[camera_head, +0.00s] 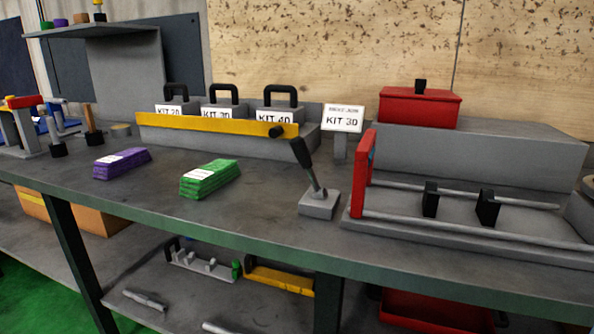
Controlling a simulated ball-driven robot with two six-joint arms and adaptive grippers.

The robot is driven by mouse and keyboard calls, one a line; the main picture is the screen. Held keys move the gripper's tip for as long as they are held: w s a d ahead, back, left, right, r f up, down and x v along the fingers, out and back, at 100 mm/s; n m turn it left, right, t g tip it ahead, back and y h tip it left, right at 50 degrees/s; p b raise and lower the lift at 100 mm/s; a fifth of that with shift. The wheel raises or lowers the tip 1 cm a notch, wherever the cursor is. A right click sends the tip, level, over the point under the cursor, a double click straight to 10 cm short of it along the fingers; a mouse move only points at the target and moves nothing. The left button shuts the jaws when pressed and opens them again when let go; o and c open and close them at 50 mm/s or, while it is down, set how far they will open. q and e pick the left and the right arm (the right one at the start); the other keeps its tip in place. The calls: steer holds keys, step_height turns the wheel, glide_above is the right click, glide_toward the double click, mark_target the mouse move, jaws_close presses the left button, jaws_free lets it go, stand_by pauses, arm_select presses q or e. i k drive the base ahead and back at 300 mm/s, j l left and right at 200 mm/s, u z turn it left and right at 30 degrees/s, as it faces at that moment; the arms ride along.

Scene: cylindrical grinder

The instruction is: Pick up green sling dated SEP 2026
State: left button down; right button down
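A green sling (210,179) lies folded in a flat stack on the grey workbench, left of the middle of the view. A white label sits on its left top end, but the print is too small to read, so I cannot tell its date. A purple sling (121,163), folded the same way with a white label, lies to its left, apart from it. Neither of my grippers shows in the head view.
Kit blocks with black handles (225,108) stand behind a yellow bar (215,123). A lever (317,182) stands right of the green sling. A red-ended rail fixture (362,172) fills the right. A red box (420,106) sits behind. Bench around the slings is clear.

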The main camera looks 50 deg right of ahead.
mark_target(196, 184)
steer(key=z, duration=1)
steer(key=i+z, duration=0.15)
steer(key=z, duration=0.25)
steer(key=i+j+z, duration=0.1)
steer(key=z, duration=0.3)
steer(key=i+j+z, duration=0.1)
steer(key=z, duration=0.25)
